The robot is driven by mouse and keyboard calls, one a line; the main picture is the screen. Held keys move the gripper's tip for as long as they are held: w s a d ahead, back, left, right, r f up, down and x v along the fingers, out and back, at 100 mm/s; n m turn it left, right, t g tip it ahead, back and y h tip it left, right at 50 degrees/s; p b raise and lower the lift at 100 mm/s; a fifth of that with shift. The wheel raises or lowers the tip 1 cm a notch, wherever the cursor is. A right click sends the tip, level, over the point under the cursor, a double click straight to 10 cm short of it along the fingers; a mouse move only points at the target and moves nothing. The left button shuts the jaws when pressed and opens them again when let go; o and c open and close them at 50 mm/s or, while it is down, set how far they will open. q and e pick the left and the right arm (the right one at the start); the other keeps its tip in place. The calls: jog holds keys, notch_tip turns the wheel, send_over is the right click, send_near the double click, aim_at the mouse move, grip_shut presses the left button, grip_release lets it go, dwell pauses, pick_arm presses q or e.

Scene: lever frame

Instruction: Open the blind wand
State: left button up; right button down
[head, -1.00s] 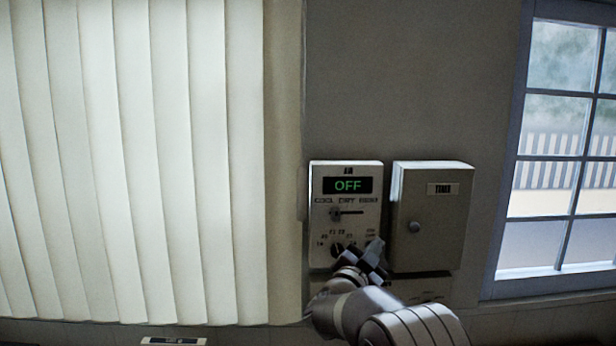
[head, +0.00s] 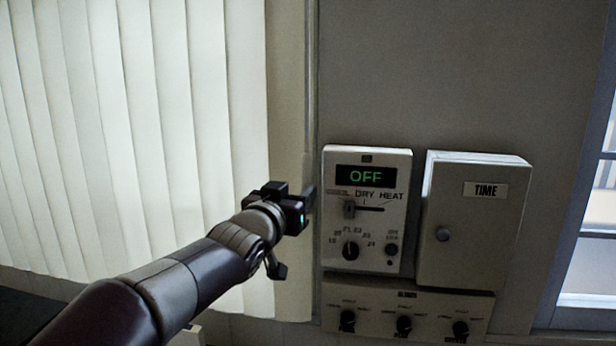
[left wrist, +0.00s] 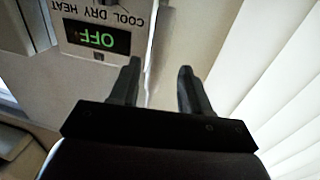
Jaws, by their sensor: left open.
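The vertical blind (head: 150,110) fills the left of the head view, its pale slats hanging side by side. A thin pale upright strip (head: 307,165) at the blind's right edge may be the blind wand; I cannot tell it surely from the trim. Nothing is clearly held. My right gripper is out of view.
A control panel (head: 391,215) reading OFF is just right of my left gripper. A box marked TIME (head: 490,235) and a lower knob panel (head: 370,303) are beside and below it. A window (head: 590,255) is at the far right. The wall above the panels is bare.

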aim_at(303, 185)
pick_arm(q)
jog(key=p+x, duration=0.1)
jog(key=x, duration=0.4)
jog(key=shift+w+d+p, duration=0.1)
jog(key=shift+d+p, duration=0.3)
jog(key=shift+d, duration=0.05)
jog(key=shift+w+a, duration=0.15)
jog(key=shift+a, duration=0.25)
jog(key=shift+w+d, duration=0.15)
jog(key=shift+d, duration=0.2)
jog(key=shift+c, duration=0.3)
jog(key=c, duration=0.6)
jog(key=shift+a+f, duration=0.1)
grip_shut()
jog(key=shift+w, duration=0.1)
